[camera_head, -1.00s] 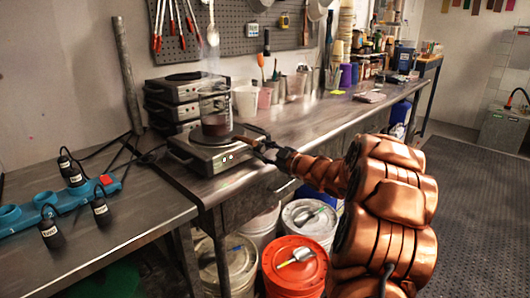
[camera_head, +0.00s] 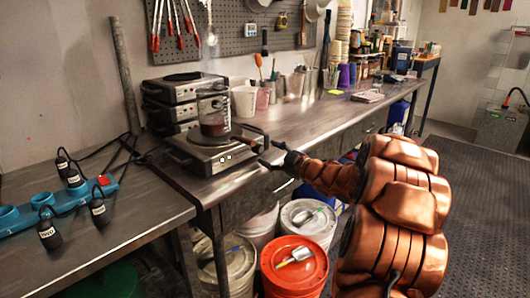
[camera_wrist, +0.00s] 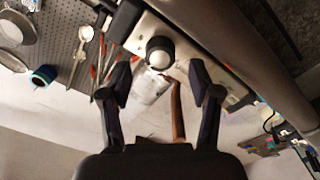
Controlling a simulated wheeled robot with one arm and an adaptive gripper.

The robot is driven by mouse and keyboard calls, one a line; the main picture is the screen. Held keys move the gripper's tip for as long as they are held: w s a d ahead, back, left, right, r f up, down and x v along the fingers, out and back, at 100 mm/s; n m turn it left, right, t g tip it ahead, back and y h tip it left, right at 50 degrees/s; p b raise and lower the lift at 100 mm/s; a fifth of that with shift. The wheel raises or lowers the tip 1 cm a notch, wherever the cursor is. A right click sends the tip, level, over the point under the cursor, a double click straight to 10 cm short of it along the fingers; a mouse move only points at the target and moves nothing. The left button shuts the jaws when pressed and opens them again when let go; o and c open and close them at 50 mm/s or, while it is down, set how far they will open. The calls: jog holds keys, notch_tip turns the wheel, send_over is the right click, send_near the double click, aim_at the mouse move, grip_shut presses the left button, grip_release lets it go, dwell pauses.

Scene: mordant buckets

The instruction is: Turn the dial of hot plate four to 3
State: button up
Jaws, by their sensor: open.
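A hot plate (camera_head: 196,158) sits near the front of the steel bench in the head view, with a glass beaker (camera_head: 213,118) of dark liquid on it. In the wrist view its metal front panel (camera_wrist: 190,38) carries a round dial (camera_wrist: 160,52) with a pale face and dark rim. The dial's setting and the plate's number are not readable. My gripper (camera_head: 269,154) is open and empty just right of the hot plate's front. In the wrist view its fingers (camera_wrist: 161,76) are spread either side of the dial, apparently short of it.
A brown handle (camera_head: 245,140) sticks out right of the hot plate, close to my gripper. More hot plates (camera_head: 178,95) are stacked behind. A blue power strip (camera_head: 55,203) lies left. Buckets, one with a red lid (camera_head: 294,266), stand below the bench.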

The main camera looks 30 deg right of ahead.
jog(key=v, duration=0.8)
jog(key=shift+s, duration=0.2)
jog(key=shift+w, duration=0.1)
dwell(0.3)
jog(key=s+a+f+m+g+h, duration=0.8)
jog(key=s+a+f+m+g, duration=0.25)
jog(key=s+a+g, duration=0.4)
jog(key=s+a+f+g+y, duration=0.1)
jog(key=s+a+g+y, duration=0.15)
jog(key=s+a, duration=0.7)
jog(key=s+a+f+g+y, duration=0.1)
jog(key=s+a+g+y, duration=0.15)
jog(key=s+a, duration=0.7)
notch_tip(320, 180, up, 20)
jog(key=s+d+h+p, duration=0.1)
jog(key=s+d+p, duration=0.1)
jog(key=p, duration=1.6)
jog(key=shift+d, duration=0.25)
jog(key=shift+s+f, duration=0.1)
jog(key=shift+f, duration=0.05)
